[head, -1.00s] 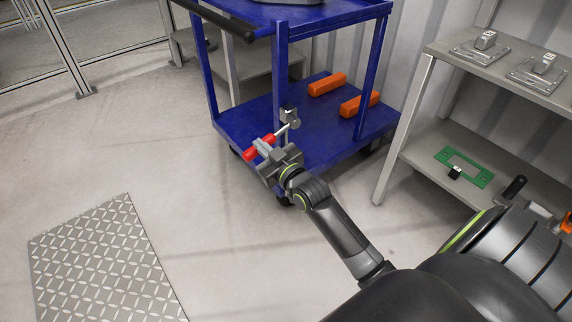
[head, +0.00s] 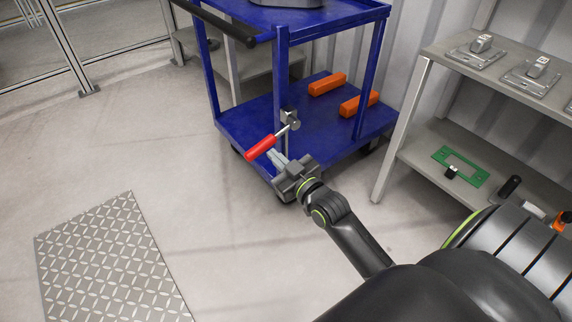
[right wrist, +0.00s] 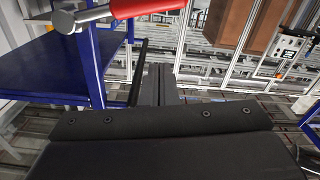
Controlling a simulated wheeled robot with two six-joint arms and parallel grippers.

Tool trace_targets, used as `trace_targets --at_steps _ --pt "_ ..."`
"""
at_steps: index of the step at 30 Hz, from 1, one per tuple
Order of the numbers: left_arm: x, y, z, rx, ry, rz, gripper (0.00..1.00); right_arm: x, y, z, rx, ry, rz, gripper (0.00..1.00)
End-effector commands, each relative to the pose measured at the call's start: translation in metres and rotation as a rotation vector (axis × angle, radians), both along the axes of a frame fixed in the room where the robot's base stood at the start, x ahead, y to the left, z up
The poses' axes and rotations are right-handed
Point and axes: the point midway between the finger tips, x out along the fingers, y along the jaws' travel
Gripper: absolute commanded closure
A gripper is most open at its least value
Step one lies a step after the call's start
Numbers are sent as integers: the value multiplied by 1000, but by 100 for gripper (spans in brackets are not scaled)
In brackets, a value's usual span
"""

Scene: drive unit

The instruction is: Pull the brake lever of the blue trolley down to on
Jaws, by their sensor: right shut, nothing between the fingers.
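The blue trolley (head: 238,126) stands at the upper middle of the head view. Its brake lever has a red grip (head: 261,147) on a metal rod, joined to a grey pivot (head: 289,118) on the near post. The lever slopes down and to the left from the pivot. The red grip also shows at the top of the right wrist view (right wrist: 145,7). My right gripper (head: 276,158) is shut and empty, just right of and slightly below the red grip, apart from it as far as I can tell. My left gripper is not in view.
Two orange blocks (head: 327,84) lie on the trolley's lower shelf. A grey shelf rack (head: 445,60) stands at the right, with metal fixtures and a green frame (head: 461,166). A patterned metal plate (head: 113,262) lies on the floor at lower left. The floor between is clear.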

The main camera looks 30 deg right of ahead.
Motion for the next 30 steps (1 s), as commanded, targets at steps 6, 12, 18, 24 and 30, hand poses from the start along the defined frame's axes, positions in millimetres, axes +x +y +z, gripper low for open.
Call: trace_targets --at_steps 6,12,18,24,30 --pt "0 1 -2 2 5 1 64 -29 -2 -1 0 0 0 100" --pt "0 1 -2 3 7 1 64 -37 -3 0 0 -1 0 100" --pt "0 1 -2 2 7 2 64 -37 -3 0 0 -1 0 100" --pt "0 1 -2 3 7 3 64 -37 -3 -1 0 0 0 100" --pt "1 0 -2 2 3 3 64 -41 -2 -7 9 31 0 100"
